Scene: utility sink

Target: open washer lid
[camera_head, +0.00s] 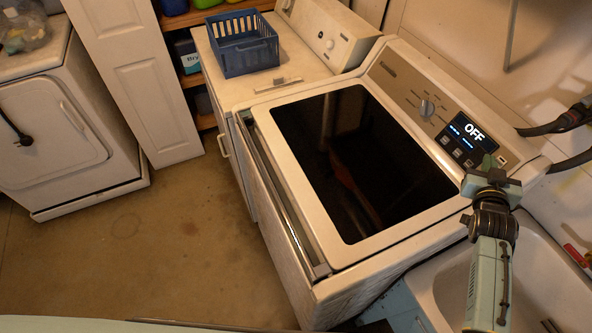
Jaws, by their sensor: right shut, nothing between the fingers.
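The washer lid (350,165) is a dark glass panel in a pale frame on top of the washer. It lies flat and closed. A metal strip (275,200) runs along the washer's front edge. The control panel (435,110) at the back has a knob and a display reading OFF. My right gripper (488,172) is at the right, in front of the panel's right end in the picture and near the lid's back right corner. It is shut and empty. I cannot tell whether it touches the washer. My left gripper is not in view.
A utility sink (535,270) stands right of the washer, below my right arm. A blue basket (243,45) sits on the neighbouring machine. A white machine (62,130) stands at the far left. Bare floor (160,245) lies in front of the washer.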

